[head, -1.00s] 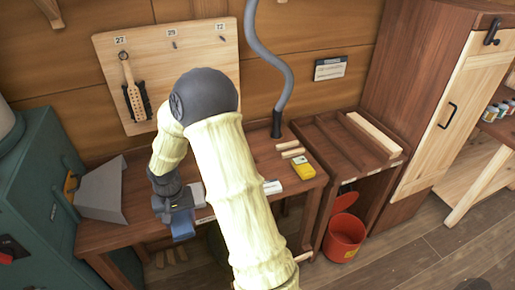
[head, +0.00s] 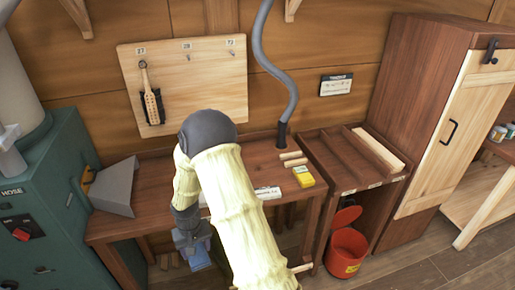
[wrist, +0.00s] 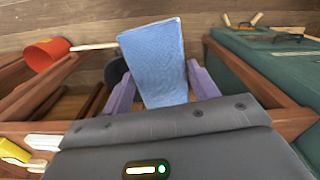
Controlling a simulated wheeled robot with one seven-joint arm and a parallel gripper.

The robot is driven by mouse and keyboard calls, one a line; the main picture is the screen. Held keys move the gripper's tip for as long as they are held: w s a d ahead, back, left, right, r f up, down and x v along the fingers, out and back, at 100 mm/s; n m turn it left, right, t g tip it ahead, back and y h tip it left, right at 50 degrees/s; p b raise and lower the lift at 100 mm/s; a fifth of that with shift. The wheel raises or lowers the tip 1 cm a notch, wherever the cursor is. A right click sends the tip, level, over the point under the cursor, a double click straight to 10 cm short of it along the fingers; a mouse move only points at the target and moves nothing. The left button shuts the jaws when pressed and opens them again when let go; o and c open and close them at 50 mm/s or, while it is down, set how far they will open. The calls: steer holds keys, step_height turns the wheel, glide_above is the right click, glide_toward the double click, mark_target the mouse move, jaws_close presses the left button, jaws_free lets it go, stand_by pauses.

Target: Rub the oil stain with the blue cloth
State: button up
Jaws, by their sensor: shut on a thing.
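My gripper (wrist: 160,84) is shut on the blue cloth (wrist: 155,55), which stands out between the two purple fingers in the wrist view. In the head view my gripper (head: 190,240) is low at the front edge of the brown workbench (head: 150,195), and the cloth (head: 199,259) hangs just below it. The cloth looks clear of the bench top. I cannot make out an oil stain in either view; my arm covers part of the bench.
A yellow box (head: 304,177) and wooden sticks (head: 292,158) lie on the bench by the grey hose (head: 272,60). A grey hood (head: 115,188) and green machine (head: 50,190) stand left. A red bucket (head: 347,250) is on the floor at right.

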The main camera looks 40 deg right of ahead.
steer(key=shift+n, duration=0.9)
steer(key=f, duration=0.4)
steer(key=s+f, duration=0.1)
steer(key=f, duration=0.2)
steer(key=shift+d, duration=0.15)
